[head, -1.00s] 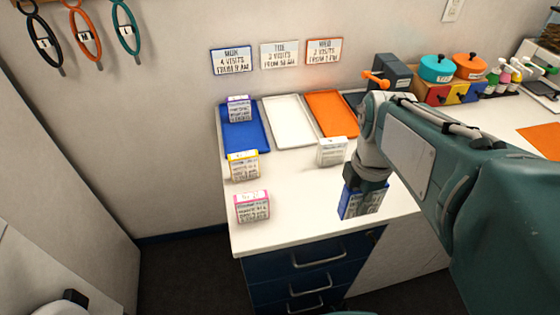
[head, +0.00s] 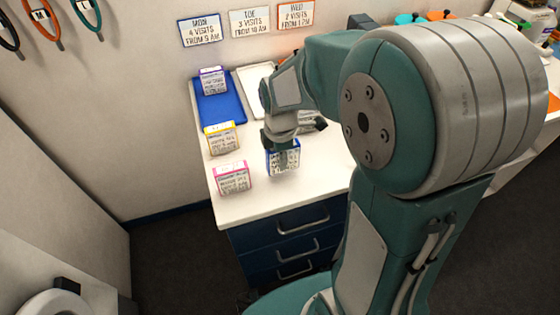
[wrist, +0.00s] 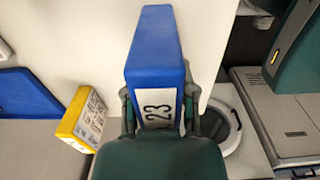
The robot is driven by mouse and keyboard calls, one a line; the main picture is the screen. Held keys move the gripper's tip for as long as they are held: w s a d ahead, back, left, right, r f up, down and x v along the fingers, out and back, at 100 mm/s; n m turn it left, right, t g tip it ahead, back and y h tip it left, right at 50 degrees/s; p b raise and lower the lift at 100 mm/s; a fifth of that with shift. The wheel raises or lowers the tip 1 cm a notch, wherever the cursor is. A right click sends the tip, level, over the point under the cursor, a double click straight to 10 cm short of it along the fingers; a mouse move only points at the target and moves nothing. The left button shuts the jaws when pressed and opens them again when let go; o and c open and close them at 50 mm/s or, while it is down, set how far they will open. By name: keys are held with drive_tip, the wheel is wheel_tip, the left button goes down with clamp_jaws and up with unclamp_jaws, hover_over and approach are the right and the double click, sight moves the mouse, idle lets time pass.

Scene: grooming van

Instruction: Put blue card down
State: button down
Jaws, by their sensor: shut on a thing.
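My gripper (head: 281,143) is shut on the blue card (head: 284,162), a small upright block with a printed face. It is over the white counter, right of the yellow and pink cards; I cannot tell whether its base touches the counter. In the wrist view the blue card (wrist: 155,45) sits between my fingers (wrist: 158,112), with a "23" label. The blue tray (head: 232,108) lies at the back left under the MON sign (head: 200,31), with a purple-topped card (head: 213,82) on it. The white tray (head: 250,74) is partly hidden by my arm.
A yellow-topped card (head: 222,139) and a pink-topped card (head: 232,178) stand along the counter's left side. The counter (head: 265,203) is bare at the front, above blue drawers (head: 300,240). TUE (head: 249,23) and WED (head: 296,15) signs hang behind. My arm hides the orange tray.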

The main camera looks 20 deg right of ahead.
drive_tip(key=shift+f, duration=1.35)
drive_tip(key=shift+f, duration=0.1)
drive_tip(key=shift+c, duration=2.1)
unclamp_jaws()
